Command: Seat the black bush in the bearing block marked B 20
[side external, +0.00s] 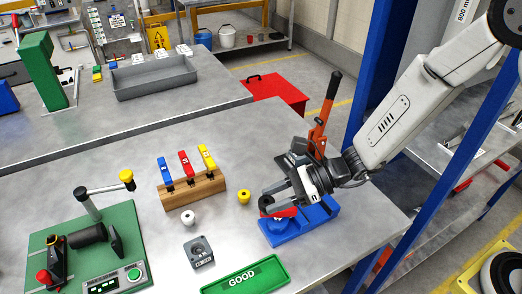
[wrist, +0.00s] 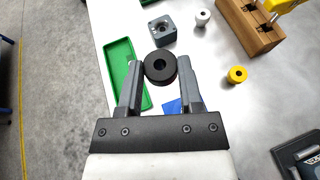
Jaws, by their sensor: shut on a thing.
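My gripper (wrist: 159,80) is shut on the black bush (wrist: 160,66), a ring with a hole through its middle, held between the fingertips. In the side view, my gripper (side external: 272,194) and the dark bush (side external: 266,201) are over the blue fixture with a red part. The grey bearing block (side external: 199,252) sits on the table left of the gripper, apart from the bush. The block also shows in the wrist view (wrist: 163,32), beyond the bush, with a round bore in its top. Its marking is too small to read.
A green GOOD tray (side external: 246,277) lies beside the block. A white bush (side external: 187,217) and a yellow bush (side external: 243,197) stand near a wooden rack (side external: 194,191) of coloured-handled tools. The blue fixture (side external: 300,225) is at right, a green-based device (side external: 90,250) at left.

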